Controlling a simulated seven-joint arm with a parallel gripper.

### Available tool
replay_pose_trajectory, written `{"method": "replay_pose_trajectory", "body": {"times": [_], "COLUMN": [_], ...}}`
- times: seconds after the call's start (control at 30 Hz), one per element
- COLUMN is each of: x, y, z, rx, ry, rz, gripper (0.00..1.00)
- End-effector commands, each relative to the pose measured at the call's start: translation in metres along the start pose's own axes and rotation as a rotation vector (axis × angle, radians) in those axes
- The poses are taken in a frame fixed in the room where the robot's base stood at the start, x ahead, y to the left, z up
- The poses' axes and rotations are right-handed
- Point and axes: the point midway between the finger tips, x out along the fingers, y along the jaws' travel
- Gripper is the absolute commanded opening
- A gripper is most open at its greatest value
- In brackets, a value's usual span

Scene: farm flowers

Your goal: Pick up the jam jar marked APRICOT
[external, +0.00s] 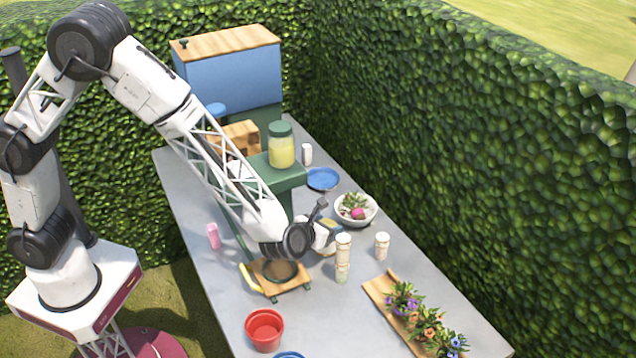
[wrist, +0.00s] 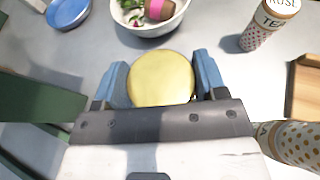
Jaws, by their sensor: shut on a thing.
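In the wrist view, my gripper (wrist: 162,78) is shut on a jar with a round yellow lid (wrist: 161,80). One blue finger is on each side of the lid. The jar's body and label are hidden beneath the lid, so I cannot read whether it says APRICOT. In the external view, my gripper (external: 322,236) is low over the middle of the grey table, and the yellow lid (external: 329,223) shows only in part beside it. I cannot tell whether the jar touches the table.
Patterned tea tins (external: 343,243) stand close right of my gripper, with another tin (external: 382,246) beyond. A white bowl (external: 368,219) and a blue plate (external: 322,180) lie behind. A green stand (external: 287,182), wooden stand (external: 293,283), red bucket (external: 265,341) and flower tray (external: 377,293) surround the area.

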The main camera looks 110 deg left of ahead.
Motion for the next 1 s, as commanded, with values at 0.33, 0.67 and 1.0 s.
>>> {"method": "replay_pose_trajectory", "body": {"times": [0.33, 0.67, 1.0], "x": [0.000, -0.008, -0.026], "y": [0.000, 0.000, 0.000], "z": [0.000, 0.020, 0.064], "rx": [0.001, -0.002, -0.002], "ry": [0.001, -0.001, -0.001], "rz": [0.000, -0.001, -0.001], "gripper": [0.24, 0.24, 0.24]}}
